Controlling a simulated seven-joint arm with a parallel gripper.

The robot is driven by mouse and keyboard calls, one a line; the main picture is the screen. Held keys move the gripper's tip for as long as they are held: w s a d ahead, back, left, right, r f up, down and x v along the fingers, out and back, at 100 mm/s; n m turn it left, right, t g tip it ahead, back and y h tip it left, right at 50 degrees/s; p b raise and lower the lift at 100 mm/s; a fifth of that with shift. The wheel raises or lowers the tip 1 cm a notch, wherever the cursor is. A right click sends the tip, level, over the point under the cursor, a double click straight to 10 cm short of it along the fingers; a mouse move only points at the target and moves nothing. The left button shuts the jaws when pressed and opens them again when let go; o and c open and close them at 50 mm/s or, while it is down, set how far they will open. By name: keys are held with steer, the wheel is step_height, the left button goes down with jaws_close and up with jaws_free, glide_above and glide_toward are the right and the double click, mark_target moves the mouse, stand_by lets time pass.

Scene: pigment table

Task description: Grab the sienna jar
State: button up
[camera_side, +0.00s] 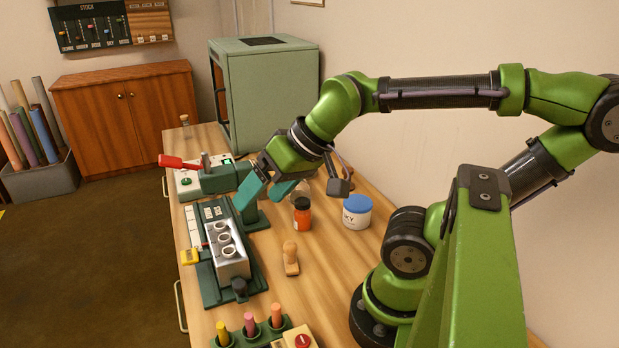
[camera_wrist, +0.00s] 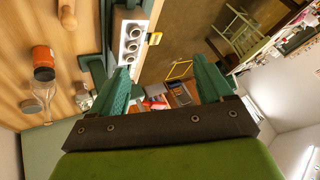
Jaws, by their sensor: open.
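An orange jar with a black lid (camera_side: 302,218), which looks like the sienna jar, stands upright on the wooden table, right of the silver block. It also shows at the left of the wrist view (camera_wrist: 43,57). I cannot read a label on it. My gripper (camera_side: 265,196) is above the table, behind and to the left of the jar in the side view. Its two teal fingers are spread, with nothing between them, as the wrist view also shows (camera_wrist: 163,78). The gripper is apart from the jar.
A white jar with a blue lid (camera_side: 357,214) stands right of the orange jar. Clear glass (camera_side: 301,189) is just behind it. A wooden stamp (camera_side: 291,260) and a silver block with round holes (camera_side: 227,250) are nearer. A green cabinet (camera_side: 265,95) stands at the back.

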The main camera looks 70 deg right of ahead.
steer(key=m+g+h, duration=0.2)
steer(key=m+g, duration=0.5)
steer(key=m, duration=2.2)
glide_above(302, 213)
steer(key=d, duration=0.2)
step_height(302, 213, down, 7)
steer(key=m, duration=0.5)
steer(key=f, duration=1.6)
steer(key=shift+w+a, duration=0.1)
steer(key=shift+w, duration=0.2)
steer(key=c, duration=1.2)
steer(key=shift+r, duration=0.1)
